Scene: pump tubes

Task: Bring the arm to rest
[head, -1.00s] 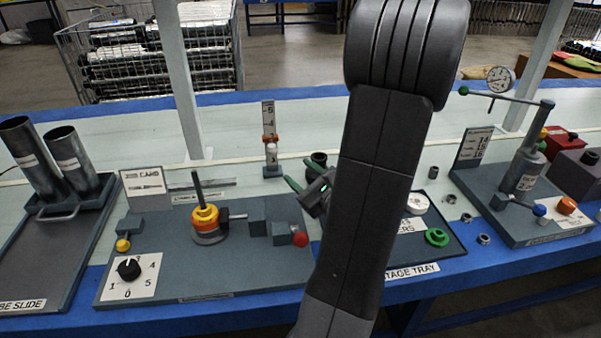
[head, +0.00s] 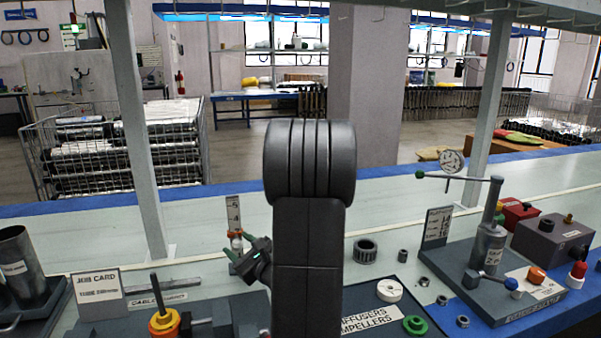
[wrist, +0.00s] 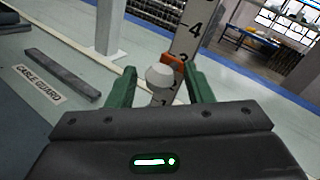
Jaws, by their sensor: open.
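My arm stands upright in the middle of the head view. My gripper (head: 238,256) shows left of it, its green fingers apart. In the wrist view, my gripper's green fingers (wrist: 160,90) are spread wide. Beyond and between them in that picture is an upright numbered scale (wrist: 187,38) with an orange slider (wrist: 172,66) and a pale rounded knob (wrist: 160,75). The scale also shows in the head view (head: 233,212). I cannot tell how far the fingers are from it, but no grip on it shows.
A cable fixture with an orange and yellow ring stack (head: 163,322) is at the lower left. A dark tray (head: 362,296) holds a white and a green ring. A gauge stand (head: 488,240) is at right. Pale posts (head: 140,130) rise behind. Bare bench lies along the back.

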